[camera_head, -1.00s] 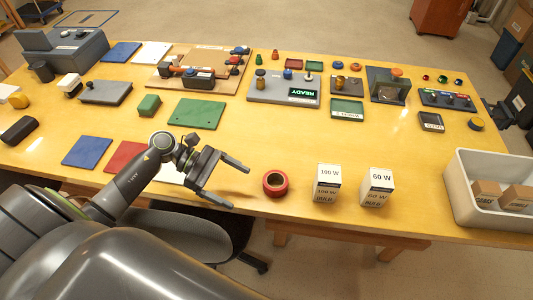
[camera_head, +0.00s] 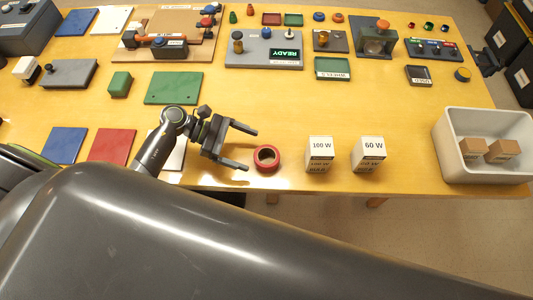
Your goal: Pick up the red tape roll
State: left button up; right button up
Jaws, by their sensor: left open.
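The red tape roll (camera_head: 267,158) lies flat near the front edge of the yellow table, its round hole facing up. My left gripper (camera_head: 249,149) comes in from the left and is open, its two fingers pointing right toward the roll. The fingertips are just to the left of the roll, with nothing between them. I cannot tell whether the lower finger is touching the roll or how high the gripper is.
Two white bulb boxes, 100 W (camera_head: 320,153) and 60 W (camera_head: 368,155), stand right of the roll. A white bin (camera_head: 447,148) with brown boxes is at the far right. A green plate (camera_head: 173,88) lies behind the arm. The table (camera_head: 290,108) behind the roll is clear.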

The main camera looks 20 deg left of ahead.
aim_at(257, 154)
pick_arm(q)
jog(key=x, duration=0.2)
jog(key=shift+d+r+p, duration=0.1)
jog(key=shift+d+p, duration=0.3)
jog(key=shift+d+f, duration=0.2)
jog(key=shift+d, duration=0.15)
jog(key=shift+w+d+f+p, duration=0.1)
jog(key=shift+d+f+p, duration=0.05)
jog(key=shift+d+p, duration=0.15)
jog(key=p+x, duration=0.2)
jog(key=x, duration=0.1)
jog(key=shift+w+d+f+p, duration=0.1)
jog(key=shift+w+d+p, duration=0.05)
jog(key=shift+d+p, duration=0.15)
jog(key=shift+d+f, duration=0.4)
jog(key=shift+d, duration=0.1)
pick_arm(e)
notch_tip(257, 154, up, 5)
jog(key=shift+a+f, duration=0.1)
pick_arm(q)
jog(key=shift+c, duration=0.2)
jog(key=c, duration=1)
jog(key=shift+c, duration=0.4)
pick_arm(e)
jog(key=shift+a, duration=0.2)
